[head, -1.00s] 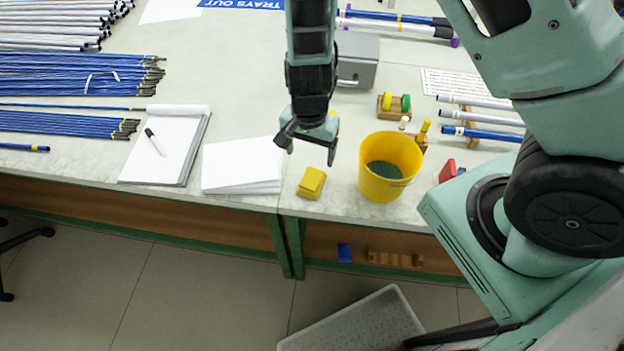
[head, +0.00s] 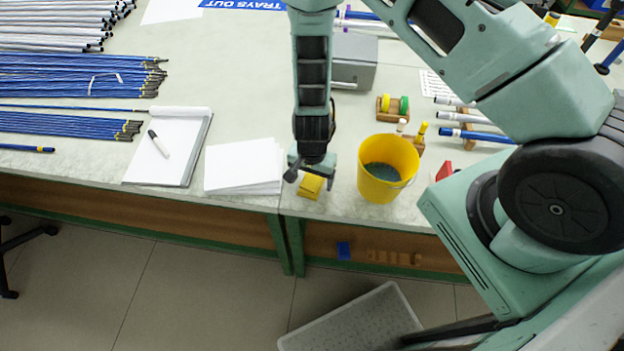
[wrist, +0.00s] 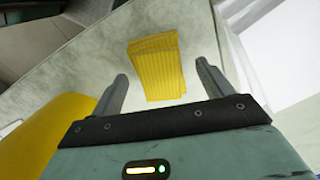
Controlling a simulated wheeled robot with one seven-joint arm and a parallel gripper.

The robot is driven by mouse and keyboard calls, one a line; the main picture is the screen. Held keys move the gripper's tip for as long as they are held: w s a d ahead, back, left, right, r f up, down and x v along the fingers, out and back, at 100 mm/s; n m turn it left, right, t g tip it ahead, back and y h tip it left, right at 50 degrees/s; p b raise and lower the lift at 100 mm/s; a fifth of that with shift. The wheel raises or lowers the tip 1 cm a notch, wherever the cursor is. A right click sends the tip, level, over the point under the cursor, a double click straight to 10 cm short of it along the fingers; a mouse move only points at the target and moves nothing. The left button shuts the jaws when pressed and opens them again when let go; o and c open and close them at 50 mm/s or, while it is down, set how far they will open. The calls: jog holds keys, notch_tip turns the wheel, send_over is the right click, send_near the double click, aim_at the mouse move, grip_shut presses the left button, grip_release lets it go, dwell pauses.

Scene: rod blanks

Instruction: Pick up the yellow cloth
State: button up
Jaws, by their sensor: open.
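The yellow cloth (head: 310,188) lies folded on the grey worktop near its front edge, just left of the yellow bucket. In the wrist view the cloth (wrist: 155,67) shows ribbed lines and sits ahead of and between the fingertips. My gripper (head: 310,180) is above the cloth, pointing down, and covers part of it in the head view. In the wrist view my gripper (wrist: 162,80) has its two fingers wide apart with nothing between them at the near end. I cannot tell the exact height of the fingertips over the cloth.
The yellow bucket (head: 400,188) stands close to the right of my gripper. A stack of white paper (head: 243,167) and a notepad with a pen (head: 160,145) lie to the left. A grey box (head: 355,62) stands behind. A pale tray (head: 352,325) is on the floor.

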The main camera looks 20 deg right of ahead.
aim_at(312, 179)
jog(key=shift+f, duration=0.3)
jog(key=shift+c, duration=0.3)
jog(key=c, duration=1)
jog(key=shift+r+b, duration=0.85)
jog(key=shift+r, duration=4.2)
jog(key=shift+o, duration=0.4)
